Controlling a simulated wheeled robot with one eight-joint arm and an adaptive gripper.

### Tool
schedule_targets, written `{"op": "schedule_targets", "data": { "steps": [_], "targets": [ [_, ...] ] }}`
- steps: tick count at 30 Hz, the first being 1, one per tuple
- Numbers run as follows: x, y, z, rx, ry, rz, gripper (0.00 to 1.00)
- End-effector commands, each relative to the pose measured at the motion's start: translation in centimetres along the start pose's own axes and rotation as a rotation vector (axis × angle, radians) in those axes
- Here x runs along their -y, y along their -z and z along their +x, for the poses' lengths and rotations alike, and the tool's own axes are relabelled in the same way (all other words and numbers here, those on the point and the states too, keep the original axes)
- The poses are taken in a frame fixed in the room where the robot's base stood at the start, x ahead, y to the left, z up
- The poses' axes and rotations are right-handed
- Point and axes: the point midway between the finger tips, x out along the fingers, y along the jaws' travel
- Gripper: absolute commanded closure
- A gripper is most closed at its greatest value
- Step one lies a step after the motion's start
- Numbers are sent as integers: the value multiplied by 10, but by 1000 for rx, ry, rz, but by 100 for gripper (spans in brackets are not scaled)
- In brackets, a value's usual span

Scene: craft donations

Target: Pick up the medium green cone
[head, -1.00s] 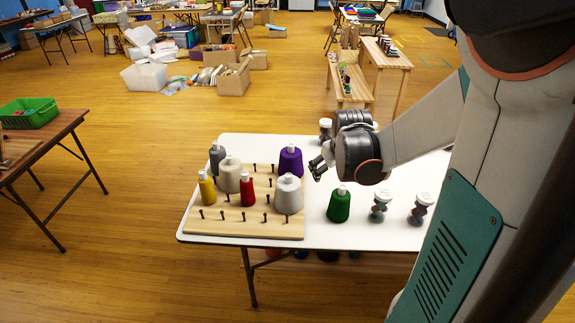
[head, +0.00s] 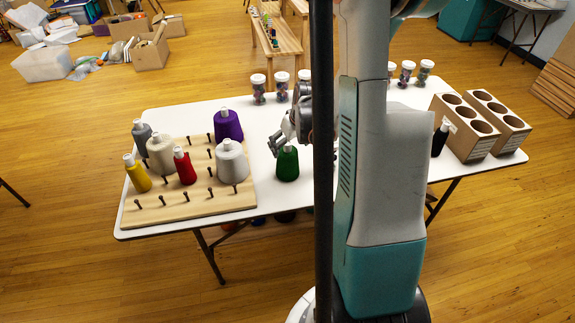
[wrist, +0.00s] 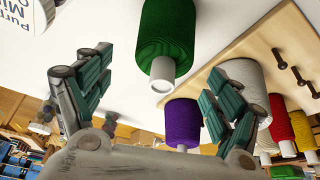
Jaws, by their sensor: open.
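The medium green cone (head: 287,166) stands upright on the white table (head: 271,107), just right of the wooden peg board. My gripper (head: 277,146) is at the cone's top left in the head view, with my own arm and column hiding part of it. In the wrist view the green cone (wrist: 168,40) with its pale tip lies ahead, between and beyond the two spread fingers of my gripper (wrist: 155,95). The fingers are open with nothing between them.
The peg board (head: 190,207) holds purple (head: 228,125), red (head: 184,166), yellow, grey, cream and light grey cones, with several bare pegs. Jars (head: 258,88) stand along the table's back. Cardboard holders (head: 463,128) and a dark bottle (head: 440,138) stand at the right.

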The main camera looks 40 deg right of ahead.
Motion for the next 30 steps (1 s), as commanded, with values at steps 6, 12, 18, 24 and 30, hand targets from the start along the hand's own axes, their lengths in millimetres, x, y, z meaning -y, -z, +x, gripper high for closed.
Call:
{"op": "schedule_targets", "data": {
  "steps": [6, 12, 18, 24, 30],
  "targets": [
    [2, 2, 16, 0, 0, -1, 15],
    [3, 6, 46, 0, 0, -1, 15],
    [3, 6, 53, 0, 0, 0, 15],
    [3, 7, 52, 0, 0, 0, 36],
    [3, 7, 52, 0, 0, 0, 68]
  ]
}}
